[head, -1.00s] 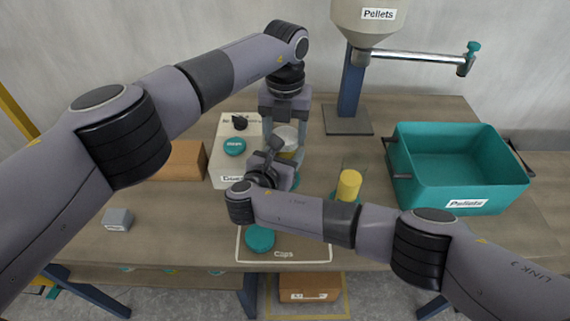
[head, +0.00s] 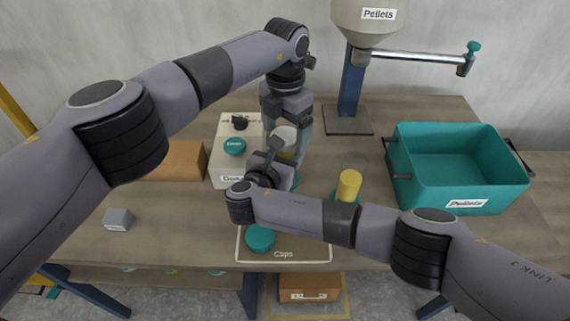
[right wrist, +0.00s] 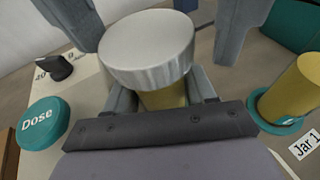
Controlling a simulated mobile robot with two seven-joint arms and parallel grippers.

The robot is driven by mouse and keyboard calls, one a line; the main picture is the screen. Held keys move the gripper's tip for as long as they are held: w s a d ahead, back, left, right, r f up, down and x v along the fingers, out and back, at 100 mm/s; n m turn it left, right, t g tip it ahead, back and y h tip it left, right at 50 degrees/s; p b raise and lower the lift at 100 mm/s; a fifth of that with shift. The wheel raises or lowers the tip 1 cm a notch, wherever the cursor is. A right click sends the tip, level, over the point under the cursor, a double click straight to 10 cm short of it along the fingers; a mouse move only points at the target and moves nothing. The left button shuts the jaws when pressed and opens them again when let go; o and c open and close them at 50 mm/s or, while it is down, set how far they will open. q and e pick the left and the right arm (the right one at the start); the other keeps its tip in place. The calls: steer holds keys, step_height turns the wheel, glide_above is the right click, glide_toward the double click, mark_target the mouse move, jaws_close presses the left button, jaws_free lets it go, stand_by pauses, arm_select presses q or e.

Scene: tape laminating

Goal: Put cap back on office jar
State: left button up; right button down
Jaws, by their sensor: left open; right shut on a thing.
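The jar (right wrist: 163,98) has yellow contents and a ribbed silver cap (right wrist: 148,45) on top; I cannot tell whether the cap is fully seated. The silver cap also shows in the head view (head: 285,136), partly hidden by my left gripper. My right gripper (right wrist: 163,90) is shut on the jar's body, below the cap. My left gripper (head: 288,128) comes down from above and is open, one finger on each side of the cap. In the right wrist view its grey fingers stand apart from the cap.
A yellow jar (head: 349,185) stands on a teal base to the right. A white panel (head: 225,172) with a teal Dose button (head: 235,146) and a black knob lies behind. A Caps tray (head: 310,255) holds a teal cap (head: 260,238).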

arm_select(q)
step_height(320, 180, up, 4)
steer(key=shift+r, duration=0.1)
steer(key=shift+c, duration=0.5)
steer(key=shift+r+n, duration=1.75)
steer(key=shift+n, duration=0.35)
steer(key=shift+f, duration=0.1)
steer(key=shift+f, duration=3.95)
